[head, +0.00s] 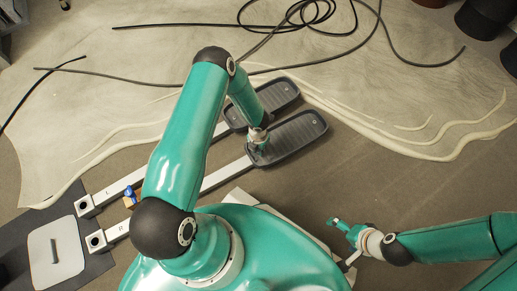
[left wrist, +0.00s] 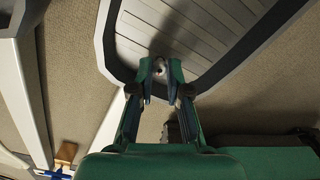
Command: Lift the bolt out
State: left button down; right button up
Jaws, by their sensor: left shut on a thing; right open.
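Two dark grey foot pedals lie on the floor in the head view, the nearer one (head: 293,137) and the farther one (head: 277,96), each on a pale bar. My left gripper (head: 258,150) points down at the bar-side end of the nearer pedal. In the left wrist view its green fingers (left wrist: 160,72) are closed around a small round metal bolt (left wrist: 158,68), over the edge of the ribbed pedal (left wrist: 185,35). Whether the bolt is still seated in the pedal cannot be told. My right gripper (head: 340,228) is open and empty, well apart from the pedals.
Black cables (head: 300,18) lie across the pale patch of floor at the back. A blue and tan item (head: 130,197) sits between the bars. A grey plate with a handle (head: 55,250) lies on a dark mat at left.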

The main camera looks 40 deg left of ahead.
pick_arm(q)
jog(key=shift+w+r+p, duration=0.1)
jog(key=shift+r+p, duration=0.55)
jog(key=shift+r, duration=0.4)
jog(key=shift+r, duration=0.1)
jog(key=shift+r+p, duration=1.3)
jog(key=shift+r, duration=0.6)
